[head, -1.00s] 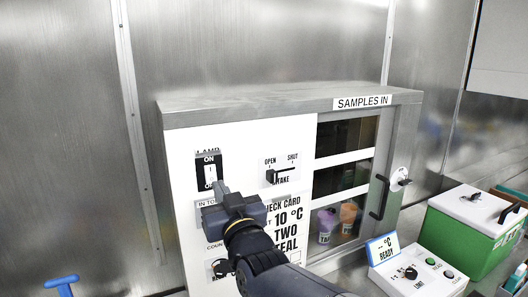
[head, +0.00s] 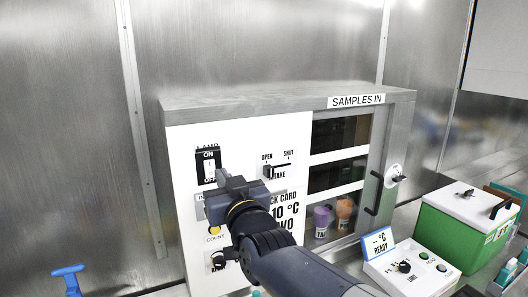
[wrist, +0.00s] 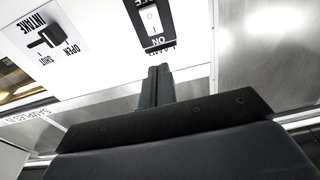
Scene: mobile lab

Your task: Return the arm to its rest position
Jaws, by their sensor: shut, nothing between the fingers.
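My gripper (head: 222,176) is in front of the white panel of the samples cabinet (head: 240,102), just below and right of the lamp switch (head: 209,167). In the wrist view its fingers (wrist: 157,85) are together with nothing between them. The lamp switch also shows in the wrist view (wrist: 151,20), apart from the fingertips. The intake lever (head: 273,171) has its knob at the OPEN side. My arm hides part of the check card (head: 287,208).
A blue handle (head: 68,272) is at lower left.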

